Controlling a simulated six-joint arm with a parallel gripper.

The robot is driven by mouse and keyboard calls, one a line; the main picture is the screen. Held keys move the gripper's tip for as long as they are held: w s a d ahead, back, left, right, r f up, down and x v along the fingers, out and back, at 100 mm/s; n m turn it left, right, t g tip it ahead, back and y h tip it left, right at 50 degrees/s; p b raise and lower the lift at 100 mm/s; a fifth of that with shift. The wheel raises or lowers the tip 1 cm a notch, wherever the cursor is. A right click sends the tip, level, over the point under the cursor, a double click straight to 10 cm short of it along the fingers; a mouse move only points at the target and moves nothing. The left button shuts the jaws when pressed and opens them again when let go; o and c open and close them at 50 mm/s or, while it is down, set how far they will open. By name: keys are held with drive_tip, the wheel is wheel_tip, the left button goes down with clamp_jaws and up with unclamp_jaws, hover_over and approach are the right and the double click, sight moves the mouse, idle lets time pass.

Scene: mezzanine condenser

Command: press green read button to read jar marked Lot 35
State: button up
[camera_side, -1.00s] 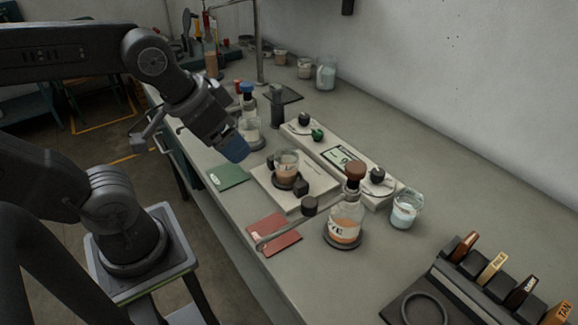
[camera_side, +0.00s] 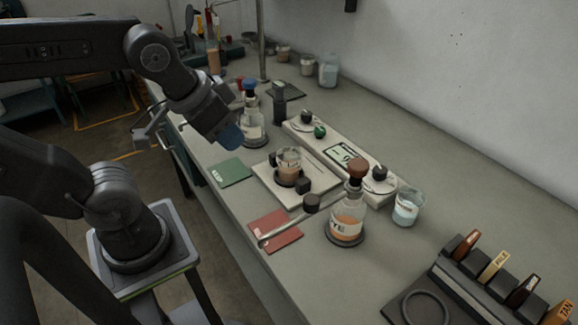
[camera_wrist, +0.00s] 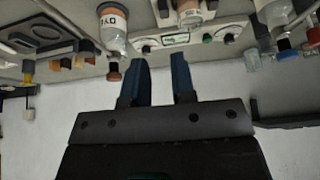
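The green button (camera_side: 320,132) is a small round knob on the long pale console (camera_side: 372,187). It also shows in the wrist view (camera_wrist: 207,38), just right of my fingertips. A glass jar with brown contents (camera_side: 289,164) stands on the pale platform (camera_side: 266,186) in front of the console; I cannot read a lot mark on it. The console has a small greenish display (camera_side: 347,157). My gripper (camera_side: 232,136) hangs above the bench's front edge, left of the jar and button, touching neither. In the wrist view its two blue fingers (camera_wrist: 160,62) are apart with nothing between them.
A brown-stoppered bottle (camera_side: 347,228) stands front right of the console, a blue-stoppered bottle (camera_side: 251,130) close behind my gripper. A beaker (camera_side: 407,208) sits at the console's right end. Green (camera_side: 230,172) and red (camera_side: 275,230) cards lie flat. A marker rack (camera_side: 470,285) stands at right.

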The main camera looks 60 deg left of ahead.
clamp_jaws()
idle(0.9)
